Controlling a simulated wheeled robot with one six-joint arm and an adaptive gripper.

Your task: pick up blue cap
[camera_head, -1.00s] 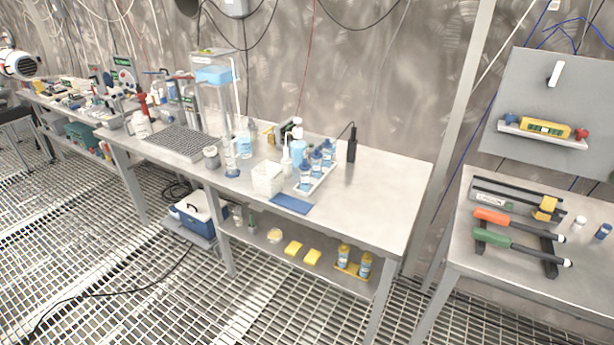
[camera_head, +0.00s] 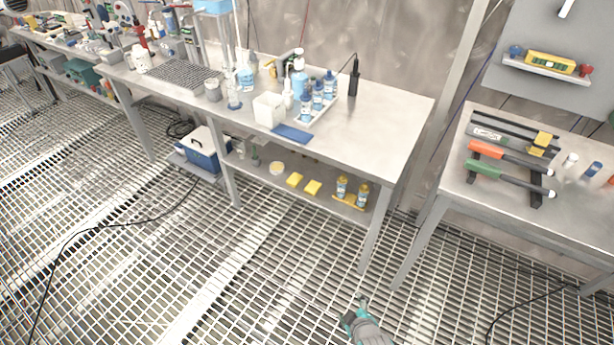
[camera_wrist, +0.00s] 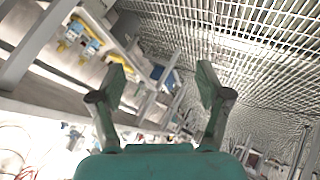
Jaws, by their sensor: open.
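Several small bottles with blue caps (camera_head: 330,75) stand upright in a white tray (camera_head: 325,112) on the middle bench in the head view. I cannot tell which of these is the blue cap. My gripper (camera_head: 362,300) shows low in the head view, over the floor grating in front of the benches, far from all of them. In the wrist view my gripper (camera_wrist: 160,78) is open, with nothing between its fingers.
The middle bench (camera_head: 385,115) has clear top at its right end. A white box (camera_head: 268,109) and a blue mat (camera_head: 291,134) lie by the tray. Orange and green handled tools (camera_head: 500,172) rest on the right bench (camera_head: 460,190). A cable crosses the grating.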

